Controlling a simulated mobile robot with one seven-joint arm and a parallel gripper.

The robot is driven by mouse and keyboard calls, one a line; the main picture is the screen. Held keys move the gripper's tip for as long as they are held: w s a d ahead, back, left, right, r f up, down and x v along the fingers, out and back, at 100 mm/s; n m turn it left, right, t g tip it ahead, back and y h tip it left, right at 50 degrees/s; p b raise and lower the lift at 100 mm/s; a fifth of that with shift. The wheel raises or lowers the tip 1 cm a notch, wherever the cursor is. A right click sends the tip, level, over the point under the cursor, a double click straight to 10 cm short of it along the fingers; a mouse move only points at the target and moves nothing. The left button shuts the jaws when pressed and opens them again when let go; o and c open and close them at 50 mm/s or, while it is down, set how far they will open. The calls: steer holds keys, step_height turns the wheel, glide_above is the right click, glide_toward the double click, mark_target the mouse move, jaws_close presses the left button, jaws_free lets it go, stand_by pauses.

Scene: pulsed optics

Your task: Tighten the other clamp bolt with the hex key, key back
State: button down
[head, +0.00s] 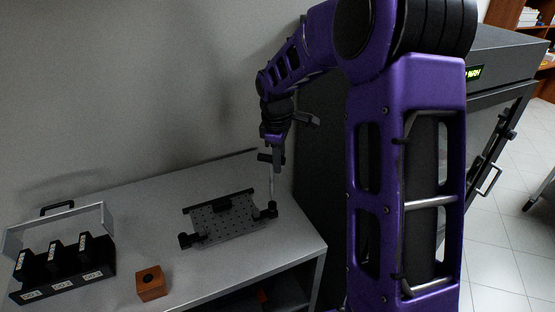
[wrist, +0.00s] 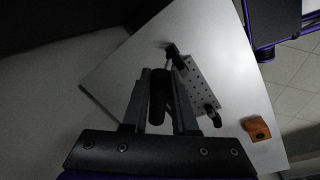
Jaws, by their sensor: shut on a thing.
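My gripper (head: 277,150) is shut on the hex key (head: 271,187), whose thin shaft points straight down. Its dark handle lies between my fingers (wrist: 158,95) in the wrist view. The key's lower end is at the right clamp (head: 266,212) on the perforated plate (head: 224,220); I cannot tell whether the tip sits in the bolt. That clamp also shows past the fingertips in the wrist view (wrist: 172,52). The other clamp (head: 189,240) is at the plate's left front corner. The bolt heads are too small to make out.
A wooden block (head: 151,284) with a dark hole on top stands at the table's front. A black rack (head: 65,272) with labelled upright pieces and a handled grey frame is at the left. A wall rises behind; a dark cabinet stands right of the table (head: 140,215).

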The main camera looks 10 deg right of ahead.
steer(key=shift+n, duration=0.4)
steer(key=shift+f, duration=0.1)
steer(key=shift+f+b, duration=0.35)
steer(key=shift+f, duration=0.15)
steer(key=shift+f, duration=0.3)
stand_by(0.5)
steer(key=shift+f+b, duration=0.3)
steer(key=shift+f, duration=0.2)
steer(key=m, duration=0.2)
steer(key=m+b, duration=0.1)
steer(key=m, duration=0.1)
steer(key=s+a+m+b, duration=0.1)
steer(key=m, duration=0.2)
steer(key=shift+f+g+h, duration=0.1)
steer(key=shift+g+h, duration=0.2)
steer(key=shift+h, duration=0.1)
steer(key=shift+d, duration=0.1)
